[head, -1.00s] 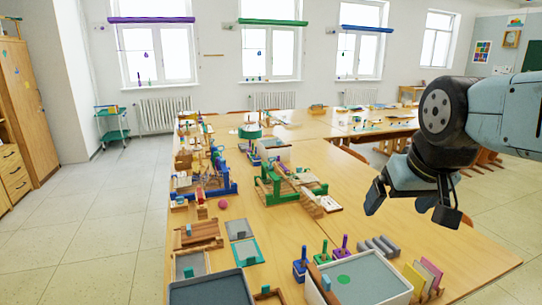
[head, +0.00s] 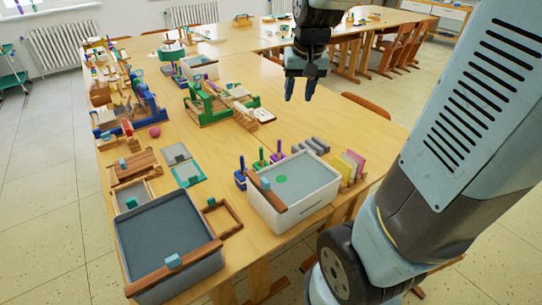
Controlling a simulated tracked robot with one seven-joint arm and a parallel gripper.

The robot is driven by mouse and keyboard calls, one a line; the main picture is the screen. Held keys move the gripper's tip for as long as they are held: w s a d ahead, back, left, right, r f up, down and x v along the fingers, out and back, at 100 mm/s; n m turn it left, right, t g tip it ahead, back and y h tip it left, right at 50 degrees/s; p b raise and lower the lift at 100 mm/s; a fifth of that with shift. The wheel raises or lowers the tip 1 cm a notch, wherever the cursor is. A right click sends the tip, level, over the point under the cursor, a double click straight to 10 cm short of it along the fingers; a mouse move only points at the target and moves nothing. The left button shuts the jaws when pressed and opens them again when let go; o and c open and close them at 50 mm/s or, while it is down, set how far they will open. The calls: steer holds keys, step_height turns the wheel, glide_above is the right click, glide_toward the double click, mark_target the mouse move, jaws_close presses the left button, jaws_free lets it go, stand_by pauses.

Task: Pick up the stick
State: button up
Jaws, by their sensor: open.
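My gripper (head: 300,91) hangs in the air over the right side of the long table, fingers pointing down, open and empty. I cannot tell for sure which thing is the stick. One long brown wooden bar (head: 186,265) lies along the front rim of the dark grey tray (head: 128,250). A shorter brown bar (head: 268,196) leans on the left rim of the white tray (head: 292,218). My gripper is apart from both, farther back on the table.
Small upright stands with purple and green tops (head: 264,158) and grey blocks (head: 311,145) stand behind the white tray. Green (head: 222,109) and blue (head: 130,125) wooden frames fill the table's left and middle. Bare tabletop (head: 345,128) lies at the right.

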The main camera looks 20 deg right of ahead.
steer(key=w+f+m+g, duration=0.2)
steer(key=w+f+g, duration=0.1)
steer(key=w+f, duration=1.05)
glide_toward(280, 151)
step_height(280, 151, down, 5)
steer(key=shift+a+f, duration=0.15)
steer(key=shift+f, duration=2.4)
jaws_close()
